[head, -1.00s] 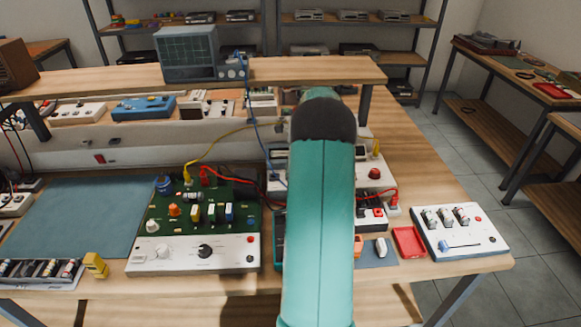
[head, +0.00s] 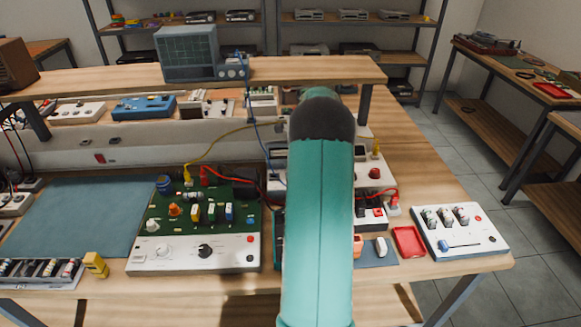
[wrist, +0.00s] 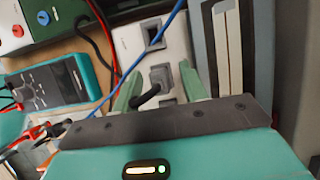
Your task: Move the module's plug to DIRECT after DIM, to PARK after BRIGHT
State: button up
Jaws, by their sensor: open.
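In the wrist view my gripper (wrist: 160,70) is open, with one green finger on each side of a grey square plug (wrist: 161,77). I cannot tell whether either finger touches it. A thick black lead bends from the plug toward the palm. The plug sits on a pale module (wrist: 128,42) that has a dark square socket (wrist: 152,29) above the plug and another partly visible below. No DIRECT, PARK, DIM or BRIGHT label is readable. In the head view my teal arm hides the gripper and the plug.
A blue wire (wrist: 155,40) crosses over the module near the fingers. A teal meter (wrist: 45,85) with red and black leads lies left. A green circuit board (head: 195,210), a red tray (head: 408,241) and a white panel (head: 460,230) stand on the bench.

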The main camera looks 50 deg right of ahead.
jog(key=w+a+v, duration=0.1)
jog(key=v, duration=1.7)
jog(key=shift+w+r, duration=0.2)
jog(key=shift+r, duration=0.35)
jog(key=w+a+r+n+h, duration=0.1)
jog(key=a+r+n, duration=0.25)
jog(key=a, duration=0.65)
jog(key=w+a+r+n, duration=0.2)
jog(key=a+n, duration=0.3)
jog(key=a, duration=0.5)
jog(key=w+a+r+n+h, duration=0.1)
jog(key=a+r+n, duration=0.25)
jog(key=a, duration=0.65)
jog(key=s+a+f+n+t, duration=0.1)
jog(key=s+a+f+n, duration=0.2)
jog(key=s+a+n, duration=0.4)
jog(key=s+a+f+n+t, duration=0.1)
jog(key=s+a+f+n, duration=0.3)
jog(key=a, duration=1)
jog(key=s+n, duration=0.3)
jog(key=n, duration=0.1)
jog(key=shift+a+h, duration=0.4)
